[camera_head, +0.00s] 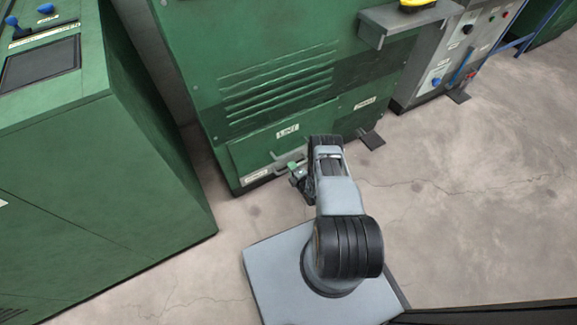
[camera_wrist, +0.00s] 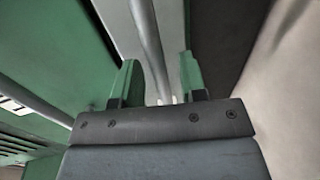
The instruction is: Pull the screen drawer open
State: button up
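The drawer front is a green panel (camera_head: 250,154) low on the green machine, with a label that seems to read LINT (camera_head: 288,131). A pale handle bar (camera_head: 285,162) runs along it, partly hidden by my gripper. My gripper (camera_head: 297,176) is low in front of this panel, at the handle. In the wrist view its two green fingers (camera_wrist: 160,84) stand apart. A grey bar (camera_wrist: 150,45) runs lengthwise between them, with space visible on both sides. I cannot tell how deep the bar sits between the fingers. The drawer front looks flush with the machine.
A green cabinet (camera_head: 100,190) stands close on the left. A grey ledge (camera_head: 408,20) and a grey control box (camera_head: 455,50) are at the upper right. A dark foot plate (camera_head: 371,139) lies on the floor. The concrete floor (camera_head: 470,200) to the right is clear.

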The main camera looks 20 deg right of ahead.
jog(key=shift+w+f, duration=0.1)
jog(key=shift+w, duration=0.4)
jog(key=shift+c, duration=0.3)
grip_shut()
